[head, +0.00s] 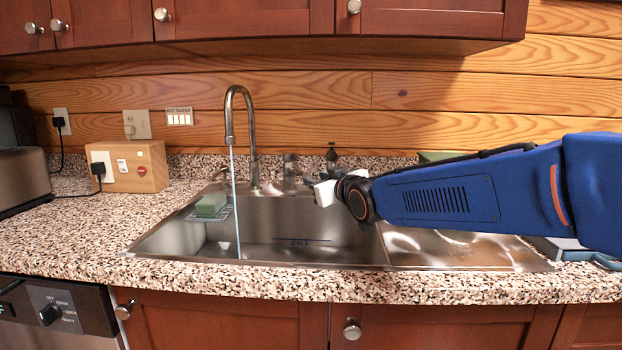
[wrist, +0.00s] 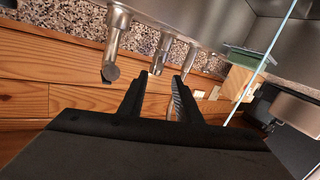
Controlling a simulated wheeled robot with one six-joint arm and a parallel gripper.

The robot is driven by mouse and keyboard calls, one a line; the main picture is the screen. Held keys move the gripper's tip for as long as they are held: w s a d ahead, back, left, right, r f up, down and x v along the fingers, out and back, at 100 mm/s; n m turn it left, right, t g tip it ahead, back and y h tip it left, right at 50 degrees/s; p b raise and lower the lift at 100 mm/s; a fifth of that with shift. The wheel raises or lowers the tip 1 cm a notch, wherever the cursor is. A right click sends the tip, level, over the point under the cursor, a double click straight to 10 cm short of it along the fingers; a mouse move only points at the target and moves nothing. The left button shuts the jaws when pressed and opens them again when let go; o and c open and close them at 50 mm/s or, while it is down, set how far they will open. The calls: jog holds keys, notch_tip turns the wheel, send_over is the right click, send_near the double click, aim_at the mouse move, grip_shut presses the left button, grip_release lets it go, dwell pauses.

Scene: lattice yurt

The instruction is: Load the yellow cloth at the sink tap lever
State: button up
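The steel sink (head: 300,225) has a gooseneck tap (head: 240,125), and a thin stream of water runs from it into the left basin. Short metal fittings stand at the tap's base, one of them (head: 290,172) just right of it; I cannot tell for sure which is the lever. My gripper (head: 314,186) is over the back of the sink, right of the tap. In the wrist view its two black fingers (wrist: 160,78) are apart with nothing held between them. Metal fittings (wrist: 160,58) show beyond the fingertips. I see no yellow cloth in either view.
A green sponge (head: 211,205) rests on a small rack at the left basin. A wooden outlet box (head: 128,166) and a toaster (head: 22,180) stand left. A dark bottle (head: 331,155) is behind the sink. Cabinets (head: 240,18) hang above. The front left counter is clear.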

jog(key=shift+v, duration=2.95)
